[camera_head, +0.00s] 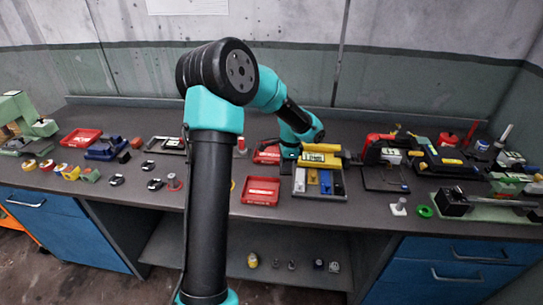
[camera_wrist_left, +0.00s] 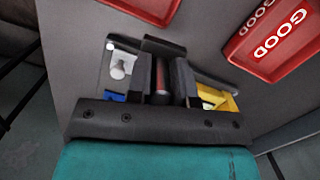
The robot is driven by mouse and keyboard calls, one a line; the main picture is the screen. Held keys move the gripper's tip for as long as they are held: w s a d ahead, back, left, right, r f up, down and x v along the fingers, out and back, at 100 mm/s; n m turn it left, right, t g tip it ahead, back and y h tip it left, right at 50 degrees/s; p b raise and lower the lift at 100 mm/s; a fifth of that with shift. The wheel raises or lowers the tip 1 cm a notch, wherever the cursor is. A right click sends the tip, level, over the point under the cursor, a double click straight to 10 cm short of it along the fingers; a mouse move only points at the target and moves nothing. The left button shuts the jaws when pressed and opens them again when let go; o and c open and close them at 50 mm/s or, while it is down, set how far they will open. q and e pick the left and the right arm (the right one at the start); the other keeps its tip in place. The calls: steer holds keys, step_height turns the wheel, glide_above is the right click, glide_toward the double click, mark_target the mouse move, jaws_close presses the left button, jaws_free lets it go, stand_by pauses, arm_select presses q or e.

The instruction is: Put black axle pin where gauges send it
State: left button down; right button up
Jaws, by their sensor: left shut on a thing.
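My left gripper (camera_wrist_left: 165,78) is shut on a dark upright cylinder, which looks like the black axle pin (camera_wrist_left: 161,82); it has a reddish sheen. In the head view the arm ends above the left edge of a compartment tray (camera_head: 320,197), and the pin cannot be made out there. The tray has yellow, blue and pale bins. A red tray (camera_head: 262,190) lies left of it; in the left wrist view a red tray marked GOOD (camera_wrist_left: 290,22) shows at upper right. A red and black device (camera_head: 375,148) and a black and yellow device (camera_head: 440,160), possibly gauges, stand to the right.
Another red tray (camera_head: 82,138) and a blue holder (camera_head: 106,149) stand at left, with several small parts in front. A green ring (camera_head: 424,211) and a pale post (camera_head: 399,207) are near the front right edge. My upper arm hides the bench's middle left.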

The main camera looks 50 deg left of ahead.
arm_select(q)
steer(key=shift+m, duration=0.5)
steer(key=s+a, duration=0.2)
steer(key=a, duration=0.3)
steer(key=shift+s+f, duration=0.35)
steer(key=shift+s, duration=0.05)
steer(key=w+a, duration=0.3)
steer(key=a, duration=0.1)
steer(key=w+a+f, duration=0.1)
steer(key=w+a, duration=0.2)
steer(key=w, duration=0.1)
steer(key=w+a, duration=0.3)
steer(key=a, duration=0.1)
steer(key=shift+w+a+f, duration=0.15)
steer(key=shift+a+f, duration=0.05)
steer(key=shift+a, duration=0.15)
steer(key=shift+w+a+f, duration=0.1)
steer(key=shift+w+a, duration=0.05)
steer(key=shift+w, duration=0.05)
steer(key=shift+f, duration=1.7)
steer(key=shift+f, duration=0.1)
